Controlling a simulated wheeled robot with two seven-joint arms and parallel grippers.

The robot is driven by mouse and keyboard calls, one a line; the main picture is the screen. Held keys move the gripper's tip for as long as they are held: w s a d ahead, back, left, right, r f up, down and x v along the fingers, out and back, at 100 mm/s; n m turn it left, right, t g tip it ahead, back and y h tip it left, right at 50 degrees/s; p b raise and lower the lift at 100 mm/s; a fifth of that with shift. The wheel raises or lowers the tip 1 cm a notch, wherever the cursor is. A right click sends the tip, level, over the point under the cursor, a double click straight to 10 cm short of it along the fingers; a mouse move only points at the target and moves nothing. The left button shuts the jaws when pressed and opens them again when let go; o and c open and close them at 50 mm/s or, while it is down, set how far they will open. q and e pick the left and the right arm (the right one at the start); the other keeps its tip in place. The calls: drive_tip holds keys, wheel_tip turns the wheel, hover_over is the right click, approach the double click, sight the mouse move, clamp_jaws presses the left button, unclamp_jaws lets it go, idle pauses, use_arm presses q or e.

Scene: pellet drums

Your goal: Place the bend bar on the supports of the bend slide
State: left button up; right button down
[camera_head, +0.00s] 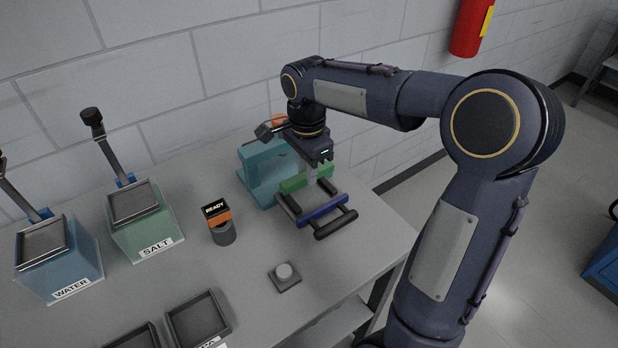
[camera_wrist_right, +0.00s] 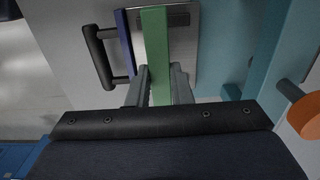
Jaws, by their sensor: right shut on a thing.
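My right gripper (camera_head: 318,163) points down at the teal machine and is shut on a green bar, which I take to be the bend bar (camera_head: 307,180). In the right wrist view the bar (camera_wrist_right: 155,45) lies lengthwise between the two fingers (camera_wrist_right: 160,85). The bend slide (camera_head: 322,212) has dark rails, a blue crosspiece (camera_head: 325,208) and a black handle (camera_head: 336,225). The bar is over the slide, roughly parallel to the blue crosspiece and nearer the machine. I cannot tell whether it touches the supports. My left gripper is not in view.
The teal machine (camera_head: 262,172) stands close behind the bar. A round post with a READY display (camera_head: 222,228), a button (camera_head: 285,275), WATER (camera_head: 60,265) and SALT (camera_head: 145,225) bins and dark trays (camera_head: 197,320) share the table. The wall is behind.

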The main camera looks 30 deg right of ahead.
sight(309, 195)
drive_tip(key=shift+w+d+f, duration=0.3)
drive_tip(key=shift+d+f, duration=0.05)
drive_tip(key=shift+f, duration=0.2)
drive_tip(key=shift+w+d+f, duration=0.1)
drive_tip(key=shift+f, duration=1.65)
drive_tip(key=shift+f, duration=0.2)
drive_tip(key=c, duration=1.3)
unclamp_jaws()
